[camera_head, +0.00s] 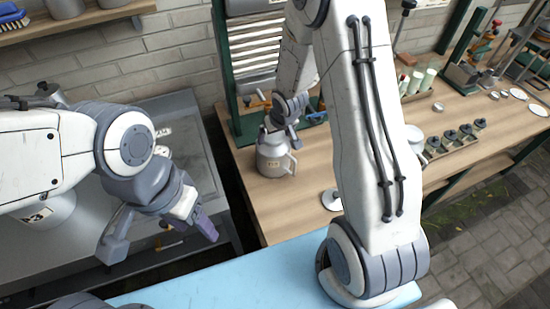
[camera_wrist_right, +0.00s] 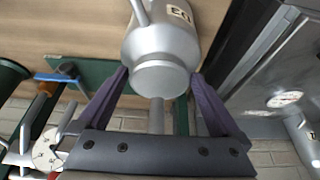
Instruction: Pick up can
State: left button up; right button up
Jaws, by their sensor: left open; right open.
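A grey metal can (camera_head: 274,158) with a side handle and a small label stands upright on the wooden bench in the head view. In the right wrist view the can (camera_wrist_right: 162,45) fills the top middle, its narrower top end toward me. My right gripper (camera_wrist_right: 158,76) is open, its purple fingers on either side of the can's top end. In the head view this gripper (camera_head: 278,122) is over the can, its fingers mostly hidden; contact cannot be told. My left gripper (camera_head: 197,220) is open and empty at the left, above the grey counter's front edge.
A green-framed rack (camera_head: 232,75) stands close behind the can. A round metal disc (camera_head: 331,199) lies on the bench to its right. A tray of small dark-topped pots (camera_head: 452,139) sits further right. A grey metal counter (camera_head: 195,130) is left of the bench, across a dark gap.

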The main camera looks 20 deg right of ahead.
grip_shut()
dwell(0.3)
jog(key=shift+w+r, duration=0.1)
jog(key=shift+r, duration=0.05)
